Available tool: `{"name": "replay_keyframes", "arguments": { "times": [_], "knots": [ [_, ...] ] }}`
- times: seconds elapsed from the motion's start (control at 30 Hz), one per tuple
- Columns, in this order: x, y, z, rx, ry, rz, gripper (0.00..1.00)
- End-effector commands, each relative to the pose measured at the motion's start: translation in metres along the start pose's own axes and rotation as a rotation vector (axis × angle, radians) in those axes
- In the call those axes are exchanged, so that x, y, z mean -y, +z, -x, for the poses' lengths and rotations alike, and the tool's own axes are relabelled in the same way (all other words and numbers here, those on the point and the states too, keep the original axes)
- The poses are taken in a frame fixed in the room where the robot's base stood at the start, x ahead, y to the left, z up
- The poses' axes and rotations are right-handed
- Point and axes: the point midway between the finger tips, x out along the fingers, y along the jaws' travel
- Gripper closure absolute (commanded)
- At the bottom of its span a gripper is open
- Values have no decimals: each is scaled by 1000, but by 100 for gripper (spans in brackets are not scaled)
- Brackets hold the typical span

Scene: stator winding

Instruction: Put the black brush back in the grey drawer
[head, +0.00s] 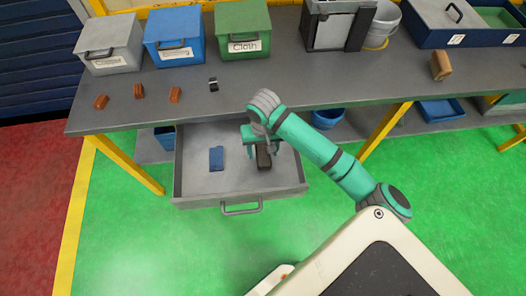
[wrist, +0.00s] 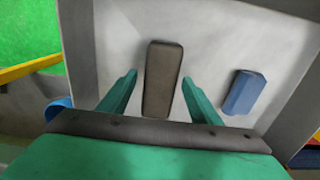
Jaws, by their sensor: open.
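The grey drawer (head: 240,196) is pulled out below the table's front edge in the head view. The black brush (head: 263,157) lies inside it, right of the middle, and shows as a long dark block on the drawer floor in the wrist view (wrist: 162,80). My gripper (head: 263,150) is inside the drawer area over the brush. In the wrist view my gripper's two green fingers (wrist: 160,85) are spread, one on each side of the brush, with gaps between. Whether the brush touches the floor fully is hard to tell.
A blue block (head: 216,158) lies in the drawer left of the brush; it also shows in the wrist view (wrist: 243,92). Grey (head: 110,45), blue (head: 175,37) and green (head: 242,29) boxes stand on the table (head: 300,78). Several small brown pieces lie before them.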

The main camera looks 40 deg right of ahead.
Motion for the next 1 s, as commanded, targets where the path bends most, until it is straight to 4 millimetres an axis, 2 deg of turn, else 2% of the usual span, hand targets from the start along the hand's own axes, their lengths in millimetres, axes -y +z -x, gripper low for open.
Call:
{"name": "replay_keyframes", "arguments": {
  "times": [0.3, 0.5, 0.7, 1.0],
  "knots": [
    [1, -1, 62, -4, -2, 3, 42],
    [-2, 0, 96, -2, 1, -2, 42],
    [-2, 0, 111, -2, 1, -2, 42],
    [0, 0, 114, 0, -1, 1, 42]
  ]
}}
